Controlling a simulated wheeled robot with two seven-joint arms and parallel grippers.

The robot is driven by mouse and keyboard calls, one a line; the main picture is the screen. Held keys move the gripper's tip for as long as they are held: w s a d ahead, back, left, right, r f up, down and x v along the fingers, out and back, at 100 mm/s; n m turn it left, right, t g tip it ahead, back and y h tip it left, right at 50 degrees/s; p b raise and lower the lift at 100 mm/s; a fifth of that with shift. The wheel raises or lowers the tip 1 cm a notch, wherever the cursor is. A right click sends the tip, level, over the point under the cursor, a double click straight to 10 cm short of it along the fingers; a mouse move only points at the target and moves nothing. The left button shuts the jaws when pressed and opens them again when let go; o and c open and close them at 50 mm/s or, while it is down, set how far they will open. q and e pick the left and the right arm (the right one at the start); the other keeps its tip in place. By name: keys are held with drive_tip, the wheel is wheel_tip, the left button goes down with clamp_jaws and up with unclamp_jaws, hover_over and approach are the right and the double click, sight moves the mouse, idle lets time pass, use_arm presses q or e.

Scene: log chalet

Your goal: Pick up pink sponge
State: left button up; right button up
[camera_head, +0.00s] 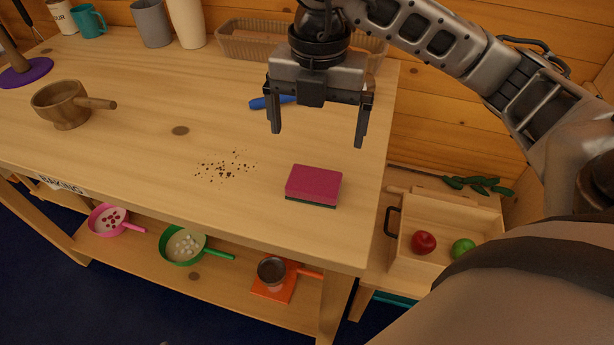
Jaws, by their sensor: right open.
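The pink sponge (314,184) lies flat on the wooden table (130,95), near its front right corner. It has a dark green underside. My right gripper (317,139) is open and empty, with its two fingers pointing down. In the picture it is just above and behind the sponge, apart from it. My left gripper is not in view.
Dark crumbs (226,168) lie left of the sponge. A blue-handled tool (268,102) lies partly behind my right gripper. A wooden bowl (62,106) stands at left, a wicker basket (246,42) at the back. A wooden crate (399,262) with fruit is at right.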

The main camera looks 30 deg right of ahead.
hover_over(314, 179)
drive_tip(key=f, duration=0.7)
drive_tip(key=shift+s, duration=0.2)
drive_tip(key=shift+w+f+p, duration=0.15)
drive_tip(key=shift+f+p, duration=0.15)
drive_tip(key=shift+f, duration=2.4)
drive_tip(key=c, duration=0.9)
